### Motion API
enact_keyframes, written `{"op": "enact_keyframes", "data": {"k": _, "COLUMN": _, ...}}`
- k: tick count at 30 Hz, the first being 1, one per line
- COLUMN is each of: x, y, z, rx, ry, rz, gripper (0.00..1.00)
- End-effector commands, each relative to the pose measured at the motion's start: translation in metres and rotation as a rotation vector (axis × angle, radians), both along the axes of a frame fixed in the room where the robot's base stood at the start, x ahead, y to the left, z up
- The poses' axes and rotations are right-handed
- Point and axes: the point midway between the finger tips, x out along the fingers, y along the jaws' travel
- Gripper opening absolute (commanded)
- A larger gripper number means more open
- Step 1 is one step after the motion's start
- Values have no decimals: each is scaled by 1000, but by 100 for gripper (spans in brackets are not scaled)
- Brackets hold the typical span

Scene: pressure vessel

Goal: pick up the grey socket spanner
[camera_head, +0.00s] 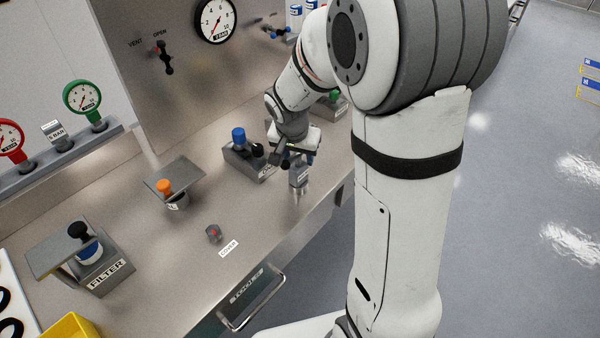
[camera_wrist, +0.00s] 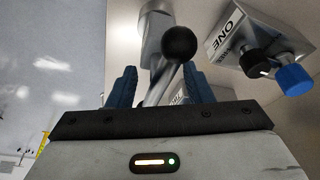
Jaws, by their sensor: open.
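The grey socket spanner (camera_head: 298,179) stands upright at the bench's right side, a grey cylinder with a small label. In the wrist view, its grey socket body (camera_wrist: 156,22), a slanted bar and a black ball end (camera_wrist: 179,45) show. My gripper (camera_head: 300,155) is at the spanner's upper part in the head view, partly hidden by my wrist. In the wrist view, the blue fingers of my gripper (camera_wrist: 160,88) are open, one on each side of the slanted bar. I cannot tell whether they touch it.
A grey block labelled ONE (camera_wrist: 232,50) with black and blue knobs stands close by. A stand with an orange knob (camera_head: 164,187), a FILTER block (camera_head: 107,272) and a small knob by a COVER label (camera_head: 229,248) are further left. The bench edge and drawer handle (camera_head: 252,305) lie in front.

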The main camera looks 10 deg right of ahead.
Motion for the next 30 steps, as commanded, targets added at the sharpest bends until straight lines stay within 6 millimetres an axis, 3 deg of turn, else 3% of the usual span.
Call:
{"op": "enact_keyframes", "data": {"k": 7, "x": 0, "y": 0, "z": -1, "rx": 0, "ry": -1, "rz": 1, "gripper": 44}}
{"op": "enact_keyframes", "data": {"k": 23, "x": 0, "y": 1, "z": -1, "rx": 0, "ry": -1, "rz": 2, "gripper": 1}}
{"op": "enact_keyframes", "data": {"k": 30, "x": 0, "y": 1, "z": -1, "rx": 0, "ry": 0, "rz": 3, "gripper": 0}}
